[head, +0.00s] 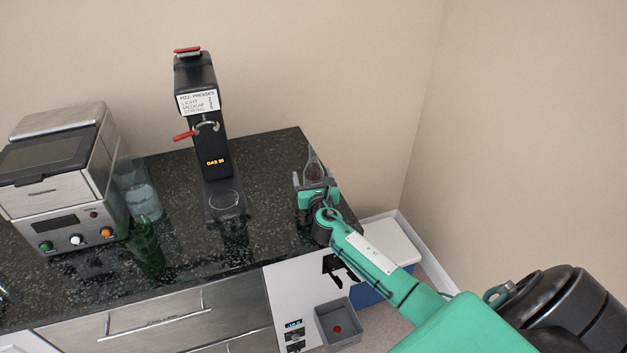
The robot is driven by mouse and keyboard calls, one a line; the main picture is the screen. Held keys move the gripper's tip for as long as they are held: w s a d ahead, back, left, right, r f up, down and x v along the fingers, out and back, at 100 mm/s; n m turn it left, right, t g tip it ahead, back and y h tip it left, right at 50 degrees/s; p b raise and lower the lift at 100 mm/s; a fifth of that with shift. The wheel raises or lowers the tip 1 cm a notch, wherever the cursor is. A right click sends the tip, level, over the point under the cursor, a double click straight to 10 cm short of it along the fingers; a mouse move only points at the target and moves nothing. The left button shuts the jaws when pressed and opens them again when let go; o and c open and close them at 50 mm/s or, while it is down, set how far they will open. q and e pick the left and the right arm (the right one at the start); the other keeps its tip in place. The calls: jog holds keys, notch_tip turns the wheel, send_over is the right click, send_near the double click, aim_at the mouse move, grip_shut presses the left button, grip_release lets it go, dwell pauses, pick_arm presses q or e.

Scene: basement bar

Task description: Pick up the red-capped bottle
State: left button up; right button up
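No bottle with a clearly red cap shows in the head view. A clear bottle with a narrow neck (314,168) stands upright at the right end of the dark counter, its neck open-looking. My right gripper (315,183) is at this bottle, its fingers spread to either side of the lower part. Whether they touch it is too small to tell, and the gripper partly hides the base. A small red round thing (337,329) lies in a grey bin (322,314) below the counter. My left gripper is not in view.
A black fizz machine (203,125) with a red lever stands mid-counter. A clear bottle (143,201), a green bottle (147,250) and a steel appliance (55,185) are at the left. The dark speckled counter (270,165) is bare between the fizz machine and my gripper. Walls stand behind and right.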

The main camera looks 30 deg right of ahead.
jog(key=shift+w, duration=0.1)
jog(key=c, duration=1.4)
jog(key=shift+r, duration=0.1)
jog(key=shift+c, duration=0.2)
jog(key=shift+r, duration=0.15)
